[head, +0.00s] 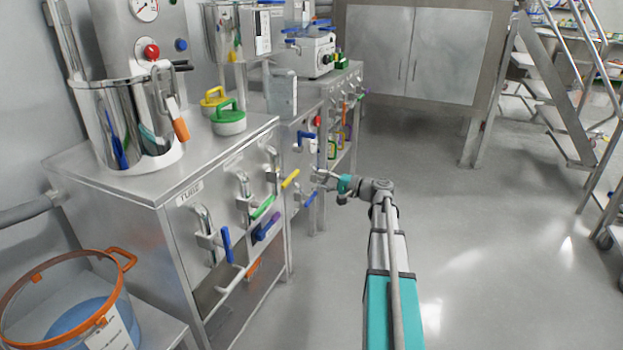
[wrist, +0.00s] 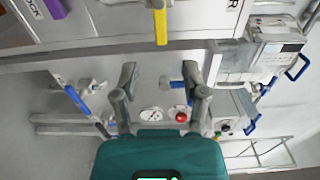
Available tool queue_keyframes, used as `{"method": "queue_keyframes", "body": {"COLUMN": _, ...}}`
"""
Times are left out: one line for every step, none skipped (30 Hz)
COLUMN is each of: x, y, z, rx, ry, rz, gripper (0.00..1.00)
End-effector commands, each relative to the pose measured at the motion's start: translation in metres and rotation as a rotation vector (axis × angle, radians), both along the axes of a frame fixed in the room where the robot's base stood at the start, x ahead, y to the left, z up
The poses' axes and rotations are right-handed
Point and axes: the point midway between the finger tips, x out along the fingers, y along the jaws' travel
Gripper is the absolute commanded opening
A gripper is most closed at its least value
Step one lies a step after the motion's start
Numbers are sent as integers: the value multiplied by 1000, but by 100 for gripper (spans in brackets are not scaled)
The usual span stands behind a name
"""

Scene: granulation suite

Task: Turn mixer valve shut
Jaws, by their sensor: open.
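Valves with coloured lever handles line the steel cabinet front in the head view: a blue handle (head: 226,244), a green handle (head: 262,207) and a yellow handle (head: 290,179). I cannot tell which is the mixer valve, as most labels are unreadable. My gripper (head: 319,178) is to the right of the yellow handle, apart from it. In the wrist view my gripper (wrist: 169,76) is open with nothing between its fingers. A yellow handle (wrist: 161,26) hangs at the top there, beyond the fingertips, between partly cut-off labels. A blue handle (wrist: 77,100) is at the left.
More blue handles (head: 310,198) sit on the farther cabinet. An orange-rimmed tub (head: 115,309) is at lower left. Metal stairs (head: 560,100) stand far right; the floor between is clear.

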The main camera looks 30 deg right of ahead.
Motion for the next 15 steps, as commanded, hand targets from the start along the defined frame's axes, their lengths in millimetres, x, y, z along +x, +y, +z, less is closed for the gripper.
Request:
{"method": "queue_keyframes", "body": {"x": -5, "y": -4, "z": 0, "rx": 0, "ry": 0, "rz": -1, "gripper": 57}}
{"method": "queue_keyframes", "body": {"x": -7, "y": -6, "z": 0, "rx": 0, "ry": 0, "rz": -1, "gripper": 57}}
{"method": "queue_keyframes", "body": {"x": -10, "y": -8, "z": 0, "rx": 0, "ry": 0, "rz": -1, "gripper": 57}}
{"method": "queue_keyframes", "body": {"x": -11, "y": -9, "z": 0, "rx": 0, "ry": 0, "rz": -1, "gripper": 57}}
{"method": "queue_keyframes", "body": {"x": -13, "y": -10, "z": 0, "rx": 0, "ry": 0, "rz": -1, "gripper": 57}}
{"method": "queue_keyframes", "body": {"x": -14, "y": -11, "z": 0, "rx": 0, "ry": 0, "rz": -1, "gripper": 57}}
{"method": "queue_keyframes", "body": {"x": -15, "y": -12, "z": 0, "rx": 0, "ry": 0, "rz": 0, "gripper": 57}}
{"method": "queue_keyframes", "body": {"x": -16, "y": -12, "z": 0, "rx": 0, "ry": 0, "rz": 0, "gripper": 57}}
{"method": "queue_keyframes", "body": {"x": -16, "y": -13, "z": 0, "rx": 0, "ry": 0, "rz": 0, "gripper": 57}}
{"method": "queue_keyframes", "body": {"x": -17, "y": -13, "z": 0, "rx": 0, "ry": 0, "rz": 0, "gripper": 57}}
{"method": "queue_keyframes", "body": {"x": -17, "y": -13, "z": 0, "rx": 0, "ry": 0, "rz": 0, "gripper": 57}}
{"method": "queue_keyframes", "body": {"x": -17, "y": -13, "z": 0, "rx": 0, "ry": 0, "rz": 0, "gripper": 57}}
{"method": "queue_keyframes", "body": {"x": -17, "y": -13, "z": 0, "rx": 0, "ry": 0, "rz": 0, "gripper": 57}}
{"method": "queue_keyframes", "body": {"x": -17, "y": -13, "z": 0, "rx": 0, "ry": 0, "rz": 0, "gripper": 57}}
{"method": "queue_keyframes", "body": {"x": -17, "y": -13, "z": 0, "rx": 0, "ry": 0, "rz": 0, "gripper": 57}}
